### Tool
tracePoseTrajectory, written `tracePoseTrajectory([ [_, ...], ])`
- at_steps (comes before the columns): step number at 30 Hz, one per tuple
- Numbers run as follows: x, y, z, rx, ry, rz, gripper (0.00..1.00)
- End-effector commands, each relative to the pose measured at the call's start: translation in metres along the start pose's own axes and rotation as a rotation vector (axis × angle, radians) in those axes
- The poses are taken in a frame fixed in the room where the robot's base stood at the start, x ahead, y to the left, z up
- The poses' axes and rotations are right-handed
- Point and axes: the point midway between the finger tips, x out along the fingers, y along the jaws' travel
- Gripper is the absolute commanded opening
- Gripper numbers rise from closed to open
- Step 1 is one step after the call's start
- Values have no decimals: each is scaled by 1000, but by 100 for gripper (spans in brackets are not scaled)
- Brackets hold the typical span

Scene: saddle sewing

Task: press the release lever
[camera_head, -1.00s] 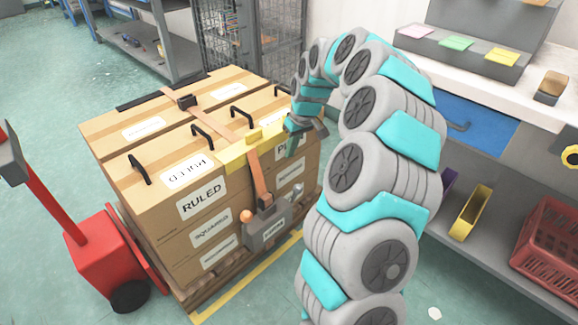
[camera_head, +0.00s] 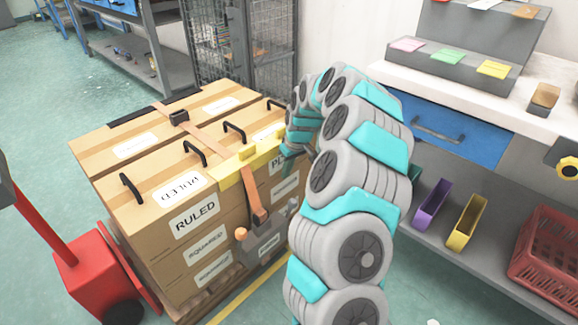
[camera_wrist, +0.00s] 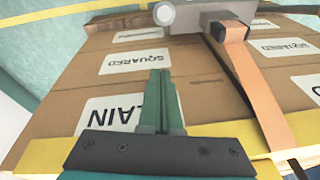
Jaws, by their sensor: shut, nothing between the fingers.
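The grey ratchet buckle (camera_head: 264,243) hangs on the orange strap (camera_head: 254,198) at the front face of the stacked cartons (camera_head: 165,240). An orange ball knob (camera_head: 241,233) sits at its left. In the wrist view the buckle (camera_wrist: 215,18) is at the top edge, with a rounded silver end (camera_wrist: 164,13) at its left. I cannot tell for sure which part is the release lever. My gripper (camera_wrist: 160,76) is shut and empty, its green fingers over the carton face beside the strap, apart from the buckle. In the head view my arm partly hides the buckle's right side.
A yellow edge guard (camera_head: 235,170) runs along the cartons' top front edge, and black handles stand on top. A red pallet jack (camera_head: 95,280) is at left. At right stand a workbench (camera_head: 480,105) and a shelf with bins (camera_head: 466,222). Floor is clear at far left.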

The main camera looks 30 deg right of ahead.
Motion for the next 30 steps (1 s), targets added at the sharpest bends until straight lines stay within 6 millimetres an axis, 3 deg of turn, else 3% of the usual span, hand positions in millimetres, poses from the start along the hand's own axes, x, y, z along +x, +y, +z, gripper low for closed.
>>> tracePoseTrajectory([
  [8, 54, 0, 2, 0, -3, 1, 0],
  [18, 58, 1, 33, -1, 2, 3, 0],
  [30, 60, 1, 38, -1, 1, 2, 0],
])
